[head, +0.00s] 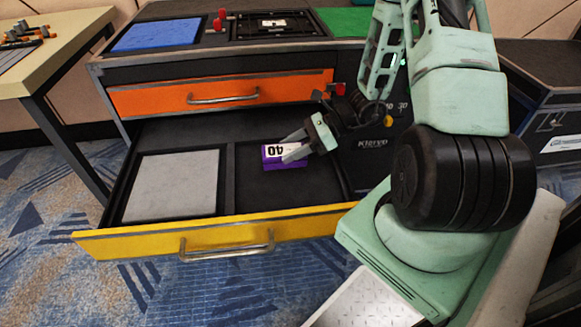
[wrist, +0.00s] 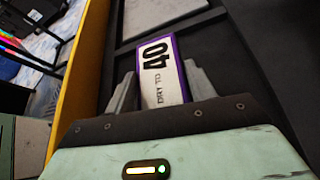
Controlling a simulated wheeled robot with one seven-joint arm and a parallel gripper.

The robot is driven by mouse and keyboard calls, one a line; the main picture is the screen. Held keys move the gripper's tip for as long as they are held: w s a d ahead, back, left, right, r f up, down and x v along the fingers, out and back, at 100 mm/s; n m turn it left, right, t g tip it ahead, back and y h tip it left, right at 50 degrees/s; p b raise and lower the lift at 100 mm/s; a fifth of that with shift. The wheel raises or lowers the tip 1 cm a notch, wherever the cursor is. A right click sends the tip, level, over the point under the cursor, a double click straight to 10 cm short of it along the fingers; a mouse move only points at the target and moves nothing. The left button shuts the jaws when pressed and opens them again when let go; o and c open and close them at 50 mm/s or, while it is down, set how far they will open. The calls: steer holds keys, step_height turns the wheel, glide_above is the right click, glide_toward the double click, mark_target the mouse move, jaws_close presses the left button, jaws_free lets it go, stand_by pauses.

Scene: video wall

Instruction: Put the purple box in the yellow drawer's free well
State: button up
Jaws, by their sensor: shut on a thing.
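The yellow drawer (head: 130,243) is pulled open below the shut orange drawer. Its left well holds a flat grey slab (head: 175,184). Its right well (head: 295,190) has a bare dark floor. The purple box (head: 271,157), with a white label reading 40, is at the back of the right well area. My gripper (head: 290,147) is shut on the purple box. In the wrist view the purple box (wrist: 160,75) sits between both fingers (wrist: 160,92). I cannot tell whether the box touches the well floor.
The orange drawer (head: 150,99) is directly above the back of the open drawer. A blue panel (head: 158,35) and red knobs are on the cabinet top. A table (head: 60,45) with tools stands at the left.

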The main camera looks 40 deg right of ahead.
step_height(320, 180, down, 5)
steer(key=shift+r+b, duration=0.2)
steer(key=shift+b, duration=0.6)
steer(key=o, duration=1.4)
